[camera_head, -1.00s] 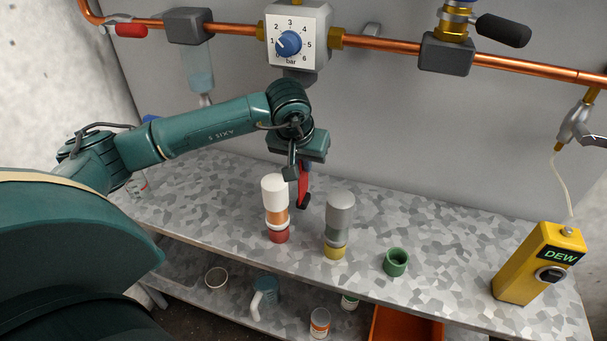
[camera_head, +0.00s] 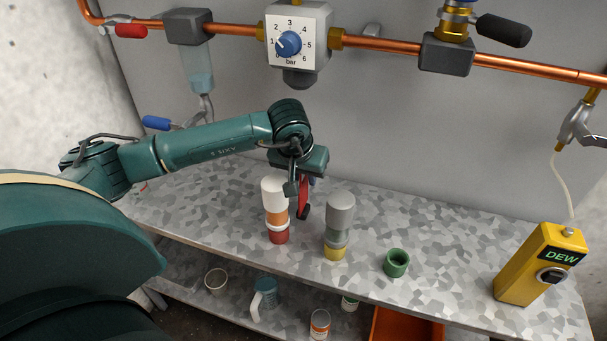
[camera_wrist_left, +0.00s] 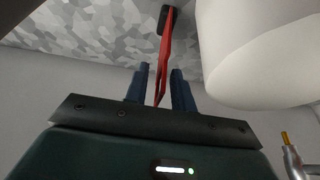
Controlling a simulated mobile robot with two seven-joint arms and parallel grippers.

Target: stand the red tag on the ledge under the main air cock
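The red tag (camera_head: 303,192) hangs from my left gripper (camera_head: 297,182), with its black end (camera_head: 304,212) downward, beside the white-capped bottle. Valves on the wall pipe include a red-handled one (camera_head: 130,31) at the left and a black-handled one (camera_head: 503,30) at the right, above a grey block (camera_head: 447,55). No label shows which is the main air cock. My right gripper is not in view.
The white-capped bottle (camera_head: 274,190) stands close to the left gripper; a grey-capped one (camera_head: 340,212) is to its right. A regulator (camera_head: 298,38) overhangs. The back of the bench (camera_head: 420,220) is clear.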

